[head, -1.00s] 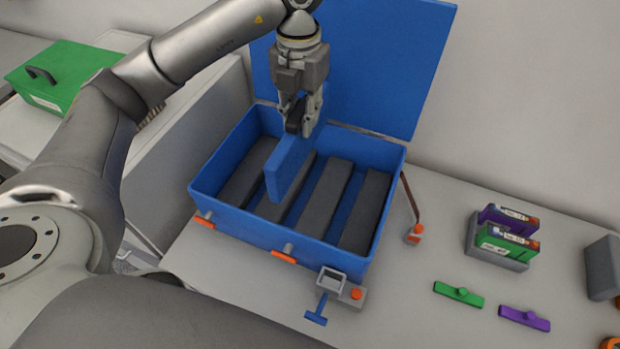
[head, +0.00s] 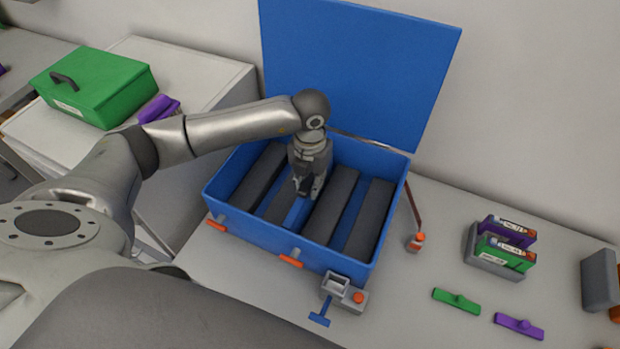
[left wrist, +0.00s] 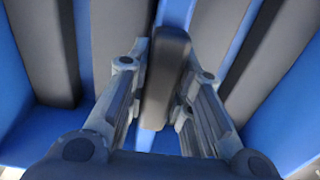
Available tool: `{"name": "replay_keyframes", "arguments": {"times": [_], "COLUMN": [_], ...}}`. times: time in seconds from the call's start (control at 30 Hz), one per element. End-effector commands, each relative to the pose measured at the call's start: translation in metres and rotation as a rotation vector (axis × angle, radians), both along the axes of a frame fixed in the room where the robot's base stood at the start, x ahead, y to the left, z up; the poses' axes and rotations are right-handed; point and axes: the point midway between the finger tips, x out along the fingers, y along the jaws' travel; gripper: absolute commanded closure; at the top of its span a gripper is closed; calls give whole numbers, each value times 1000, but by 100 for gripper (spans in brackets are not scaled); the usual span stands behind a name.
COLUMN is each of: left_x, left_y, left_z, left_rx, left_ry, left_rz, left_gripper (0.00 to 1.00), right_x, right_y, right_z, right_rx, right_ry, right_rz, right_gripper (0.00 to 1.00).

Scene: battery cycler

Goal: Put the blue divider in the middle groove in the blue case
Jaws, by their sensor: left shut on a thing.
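The blue case (head: 258,230) stands open on the table with its lid (head: 355,70) raised behind it. Several dark grey strips lie in it with blue grooves between them. My left gripper (head: 306,190) is down inside the case, shut on the dark handle (left wrist: 165,78) of the blue divider (head: 297,213). The divider stands low in the middle, between the second and third strips from the left. Its near end shows; the gripper hides the rest. I cannot tell whether it is fully seated. In the left wrist view the handle is between both fingers. My right gripper is not seen.
In front of the case is a small grey holder (head: 335,284) with a blue T-shaped piece (head: 321,313). Right are a green bar (head: 456,301), a purple bar (head: 519,326) and a rack with battery-like packs (head: 505,245). A green box (head: 95,85) stands at left.

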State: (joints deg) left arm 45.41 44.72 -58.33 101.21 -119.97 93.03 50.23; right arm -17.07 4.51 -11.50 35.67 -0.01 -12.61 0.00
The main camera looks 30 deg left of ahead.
Motion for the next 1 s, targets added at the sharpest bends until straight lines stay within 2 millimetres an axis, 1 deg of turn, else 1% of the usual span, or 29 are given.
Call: {"name": "replay_keyframes", "arguments": {"times": [0.03, 0.13, 0.27, 0.37, 0.4, 0.53, 0.57, 0.83, 0.97, 1.0], "left_x": [0, 1, 1, 1, 0, 0, 0, 0, 0, 1], "left_y": [0, 0, 0, 0, 0, 0, 0, 0, 0, 0], "left_z": [-1, -2, -2, -6, -5, -5, -5, -4, 1, 3], "left_rx": [0, 0, 0, 0, 0, 0, 0, 0, 0, -2], "left_ry": [-1, -3, -2, -2, -1, -1, -1, -1, -1, -4], "left_rz": [0, -1, -1, 0, 0, 0, 0, 0, 0, 0], "left_gripper": [100, 100, 100, 100, 76, 60, 57, 57, 57, 57], "right_x": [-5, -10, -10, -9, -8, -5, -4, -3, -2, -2], "right_y": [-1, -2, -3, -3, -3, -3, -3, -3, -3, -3], "right_z": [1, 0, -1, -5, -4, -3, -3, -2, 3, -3], "right_rx": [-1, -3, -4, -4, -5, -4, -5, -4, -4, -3], "right_ry": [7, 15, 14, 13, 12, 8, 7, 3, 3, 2], "right_rz": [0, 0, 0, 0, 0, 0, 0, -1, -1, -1], "right_gripper": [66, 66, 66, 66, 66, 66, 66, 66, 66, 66]}}
